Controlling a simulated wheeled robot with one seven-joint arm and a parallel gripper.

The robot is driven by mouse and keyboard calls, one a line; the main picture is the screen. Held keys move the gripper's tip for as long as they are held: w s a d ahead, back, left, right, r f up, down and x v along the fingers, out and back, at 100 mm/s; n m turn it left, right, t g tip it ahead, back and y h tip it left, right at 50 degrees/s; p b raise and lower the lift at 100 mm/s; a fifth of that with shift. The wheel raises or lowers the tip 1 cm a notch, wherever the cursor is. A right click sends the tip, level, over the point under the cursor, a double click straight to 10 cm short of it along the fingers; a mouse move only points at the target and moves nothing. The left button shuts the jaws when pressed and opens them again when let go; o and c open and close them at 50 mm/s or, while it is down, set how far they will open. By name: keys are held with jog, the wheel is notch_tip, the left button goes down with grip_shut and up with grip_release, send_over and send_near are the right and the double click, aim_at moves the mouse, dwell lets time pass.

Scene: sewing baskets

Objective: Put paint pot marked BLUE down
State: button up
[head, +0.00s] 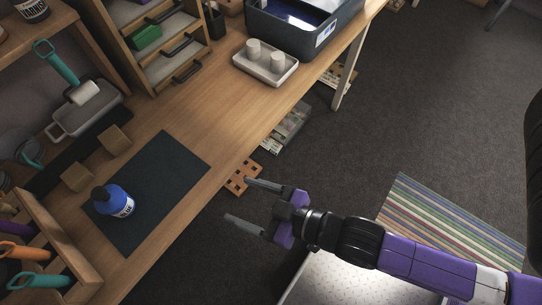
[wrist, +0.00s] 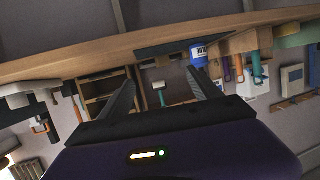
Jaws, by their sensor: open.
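The blue paint pot (head: 119,202) stands upright on a dark mat (head: 171,167) on the wooden bench. It has a dark lid and a white label; the lettering is too small to read fully. My gripper (head: 238,200) is open and empty, off the bench's front edge, to the right of the pot and apart from it. In the wrist view the pot (wrist: 199,54) shows beyond the right finger, and my gripper (wrist: 158,90) has its fingers apart with nothing between them.
Two wooden blocks (head: 115,139) stand behind the mat. A tool rack (head: 58,238) is at the left. A white tray (head: 285,77) with two pale cylinders and a dark bin (head: 267,31) stand farther along the bench. A striped rug (head: 455,225) lies on the floor.

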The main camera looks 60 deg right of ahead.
jog(key=s+d+r+m+h, duration=0.1)
jog(key=s+d+r, duration=0.2)
jog(key=s, duration=0.3)
jog(key=s+d+r+m+h, duration=0.1)
jog(key=s+d+r, duration=0.1)
jog(key=s+r, duration=0.3)
jog(key=shift+s+d+r+t, duration=0.25)
jog(key=shift+s+d+t, duration=0.15)
jog(key=shift+s, duration=0.35)
